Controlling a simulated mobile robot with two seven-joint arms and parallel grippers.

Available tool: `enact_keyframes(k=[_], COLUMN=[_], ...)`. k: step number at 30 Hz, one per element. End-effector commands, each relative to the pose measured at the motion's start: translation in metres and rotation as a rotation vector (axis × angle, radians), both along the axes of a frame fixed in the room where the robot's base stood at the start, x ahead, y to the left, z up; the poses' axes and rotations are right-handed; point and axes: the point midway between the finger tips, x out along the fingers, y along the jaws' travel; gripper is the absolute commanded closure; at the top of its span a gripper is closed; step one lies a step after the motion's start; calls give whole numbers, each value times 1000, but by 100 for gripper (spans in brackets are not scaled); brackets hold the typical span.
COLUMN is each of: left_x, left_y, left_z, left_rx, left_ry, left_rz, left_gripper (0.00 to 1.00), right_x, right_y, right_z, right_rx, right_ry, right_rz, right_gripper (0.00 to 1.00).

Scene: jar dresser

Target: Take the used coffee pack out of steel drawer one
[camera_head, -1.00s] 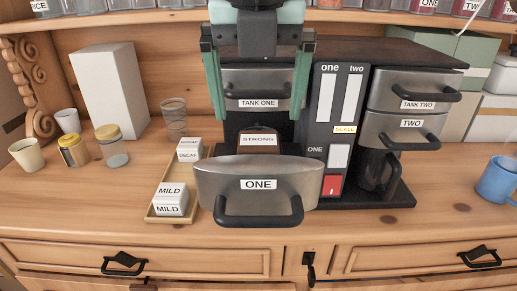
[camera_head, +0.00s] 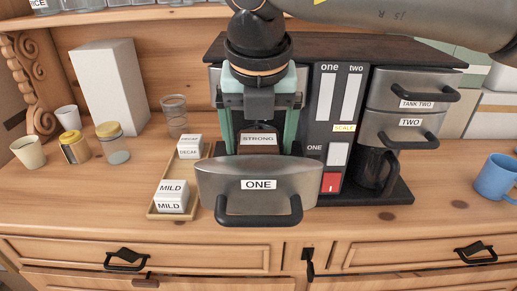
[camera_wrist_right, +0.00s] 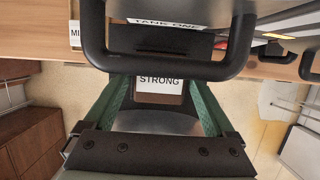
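Steel drawer one (camera_head: 225,185) is pulled out of the left side of the coffee machine, with its black handle facing the front. A pack labelled STRONG (camera_head: 258,140) sits in the drawer, its lower part hidden behind the drawer front. It also shows in the right wrist view (camera_wrist_right: 158,85). My right gripper (camera_head: 259,148) points down over the drawer, open, with one green finger on each side of the pack. The fingertips are hidden behind the drawer front, and I cannot tell whether they touch the pack. My left gripper is not in view.
The TANK ONE handle (camera_wrist_right: 170,68) is close to my right gripper. A tray (camera_head: 152,213) with MILD and DECAF packs stands left of the drawer. Cups, jars and a white box (camera_head: 108,95) are further left. A blue mug (camera_head: 495,178) stands at right. The front counter is clear.

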Motion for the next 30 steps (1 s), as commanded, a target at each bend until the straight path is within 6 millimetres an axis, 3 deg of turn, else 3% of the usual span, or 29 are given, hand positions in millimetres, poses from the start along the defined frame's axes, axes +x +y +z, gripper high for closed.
enact_keyframes(k=[2, 19, 30], left_x=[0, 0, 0], left_y=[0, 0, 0], left_z=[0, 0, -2], left_rx=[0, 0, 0], left_ry=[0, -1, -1], left_rz=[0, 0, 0], left_gripper=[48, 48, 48], right_x=[0, 0, 0], right_y=[0, 0, 0], right_z=[0, 1, 5], right_rx=[0, 0, 2], right_ry=[0, 0, -2], right_rz=[0, 0, -2], right_gripper=[20, 84, 84])
